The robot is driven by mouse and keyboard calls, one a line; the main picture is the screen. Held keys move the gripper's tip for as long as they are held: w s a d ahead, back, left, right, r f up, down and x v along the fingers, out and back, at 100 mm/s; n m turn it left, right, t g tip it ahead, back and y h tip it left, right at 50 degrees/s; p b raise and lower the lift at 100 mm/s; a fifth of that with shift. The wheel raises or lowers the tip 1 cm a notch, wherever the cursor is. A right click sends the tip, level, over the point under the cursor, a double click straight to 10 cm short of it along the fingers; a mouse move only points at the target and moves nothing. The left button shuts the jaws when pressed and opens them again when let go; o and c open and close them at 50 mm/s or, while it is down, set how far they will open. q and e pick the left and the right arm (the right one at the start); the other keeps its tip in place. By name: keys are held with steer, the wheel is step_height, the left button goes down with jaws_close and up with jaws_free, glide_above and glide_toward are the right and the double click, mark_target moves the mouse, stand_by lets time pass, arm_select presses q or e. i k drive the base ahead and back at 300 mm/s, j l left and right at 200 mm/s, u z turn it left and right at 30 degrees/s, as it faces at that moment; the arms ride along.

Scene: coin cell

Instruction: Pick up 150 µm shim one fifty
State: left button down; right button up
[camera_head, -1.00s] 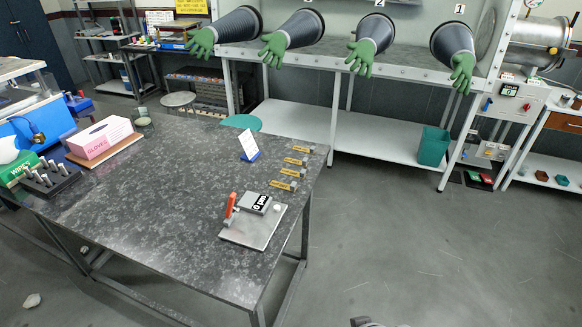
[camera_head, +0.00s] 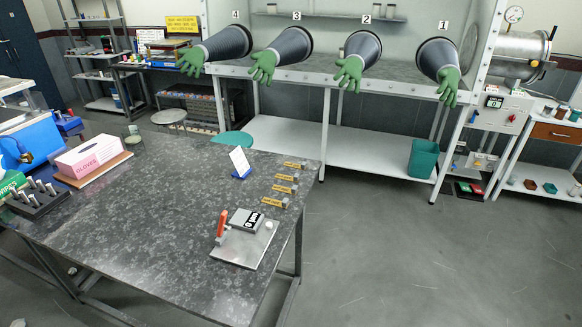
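Several small yellow-brown labelled pieces lie in a row near the right edge of the dark stone-topped table (camera_head: 150,215): a far one (camera_head: 293,165), a middle one (camera_head: 285,189), and a near one (camera_head: 275,202). Their labels are too small to read, so I cannot tell which is the 150 µm shim. None is held. Neither of my grippers shows in the head view.
A metal plate fixture (camera_head: 244,240) with an orange handle stands at the table's near right. A white card on a blue stand (camera_head: 240,162) is behind it. A pink glove box (camera_head: 92,156) is at left. Floor right of the table (camera_head: 400,260) is clear.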

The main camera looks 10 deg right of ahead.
mark_target(296, 179)
steer(key=i+l+z, duration=0.25)
steer(key=i+l, duration=1.5)
